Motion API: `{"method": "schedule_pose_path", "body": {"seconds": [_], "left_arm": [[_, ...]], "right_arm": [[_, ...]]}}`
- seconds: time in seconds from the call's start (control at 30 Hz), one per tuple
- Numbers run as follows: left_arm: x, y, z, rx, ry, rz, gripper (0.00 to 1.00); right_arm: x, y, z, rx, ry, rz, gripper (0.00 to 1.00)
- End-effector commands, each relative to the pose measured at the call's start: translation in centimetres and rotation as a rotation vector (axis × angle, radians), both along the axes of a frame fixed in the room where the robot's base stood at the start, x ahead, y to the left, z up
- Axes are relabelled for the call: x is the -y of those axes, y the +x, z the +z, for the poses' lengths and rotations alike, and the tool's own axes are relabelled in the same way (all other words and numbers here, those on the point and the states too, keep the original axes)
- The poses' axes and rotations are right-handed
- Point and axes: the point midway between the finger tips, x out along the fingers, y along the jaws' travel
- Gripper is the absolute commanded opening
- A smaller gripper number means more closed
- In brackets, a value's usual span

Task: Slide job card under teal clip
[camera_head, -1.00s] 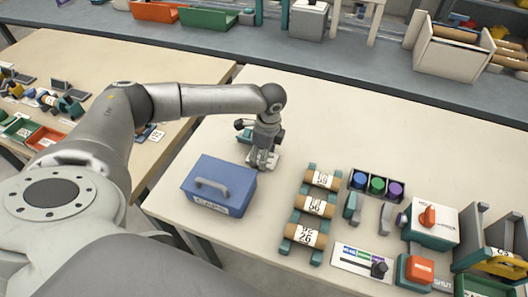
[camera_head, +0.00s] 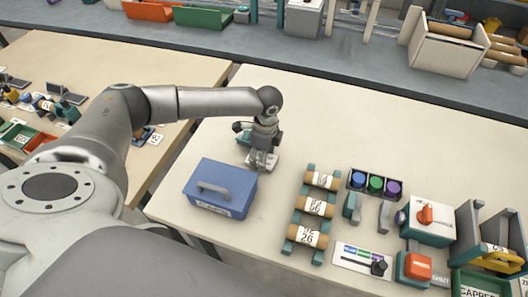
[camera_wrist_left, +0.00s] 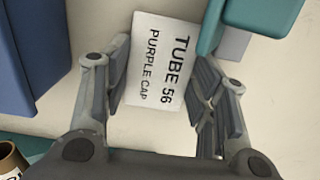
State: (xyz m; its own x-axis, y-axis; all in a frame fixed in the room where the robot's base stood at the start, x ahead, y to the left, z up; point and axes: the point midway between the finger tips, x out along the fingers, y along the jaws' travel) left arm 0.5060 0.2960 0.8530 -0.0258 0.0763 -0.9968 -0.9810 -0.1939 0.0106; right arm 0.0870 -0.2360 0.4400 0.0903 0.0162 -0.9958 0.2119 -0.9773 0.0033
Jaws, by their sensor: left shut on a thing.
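The job card (camera_wrist_left: 158,62) is white and reads "TUBE 56 PURPLE CAP". In the left wrist view it lies between the two fingers of my left gripper (camera_wrist_left: 162,80), which is shut on its side edges. The teal clip (camera_wrist_left: 255,15) is at the top right of the left wrist view, close to the card's upper right corner. Whether any of the card is under it cannot be told. My right gripper is not in view.
A blue lidded box (camera_head: 222,187) with a grey handle stands just left of the gripper. A rack of labelled tubes (camera_head: 316,207) and a tray of coloured caps (camera_head: 375,185) are to the right.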

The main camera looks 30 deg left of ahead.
Motion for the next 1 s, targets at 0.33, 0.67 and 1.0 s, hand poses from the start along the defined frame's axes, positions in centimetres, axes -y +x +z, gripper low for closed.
{"method": "schedule_pose_path", "body": {"seconds": [0.33,0.67,1.0], "left_arm": [[-3.5,0.2,0.2,0.001,0.066,0.048,0.75],[-3.4,0.4,0.5,0.006,0.065,0.049,0.78],[-1.2,0.7,4.2,0.007,0.04,0.029,0.78]], "right_arm": [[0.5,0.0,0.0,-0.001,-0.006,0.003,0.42],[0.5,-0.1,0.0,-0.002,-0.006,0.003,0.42],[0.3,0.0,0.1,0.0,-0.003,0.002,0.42]]}}
